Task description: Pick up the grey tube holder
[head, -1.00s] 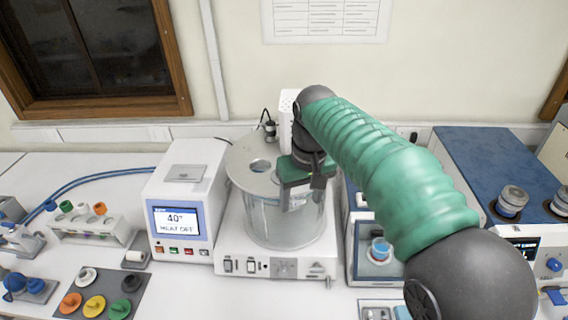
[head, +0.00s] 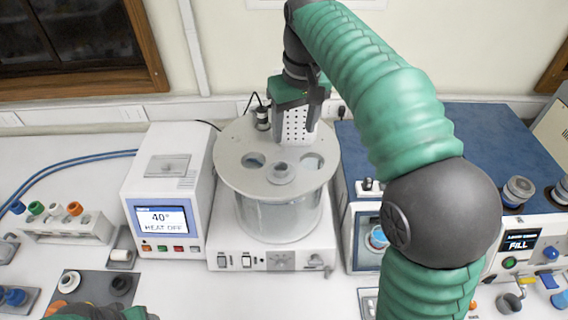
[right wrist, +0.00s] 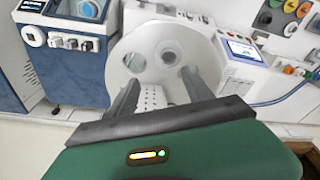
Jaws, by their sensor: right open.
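A round grey piece with a raised hub, apparently the tube holder (head: 282,173), sits in the lid (head: 240,178) of the clear cylindrical bath. In the right wrist view a matching round piece (right wrist: 172,51) shows on the lid, beyond the fingers. My right gripper (head: 295,128) is open and empty, above the back edge of the lid and behind the holder. The right wrist view shows its two fingers (right wrist: 158,82) apart, with a white perforated box between them in the picture. Only a green edge of my left arm shows at the bottom left; its fingers are hidden.
A heater box with a screen (head: 162,219) stands left of the bath. A blue-topped machine (head: 430,125) stands to the right, partly behind my right arm. A tube rack (head: 70,230) with coloured caps is at the left. The lid has open holes beside the holder.

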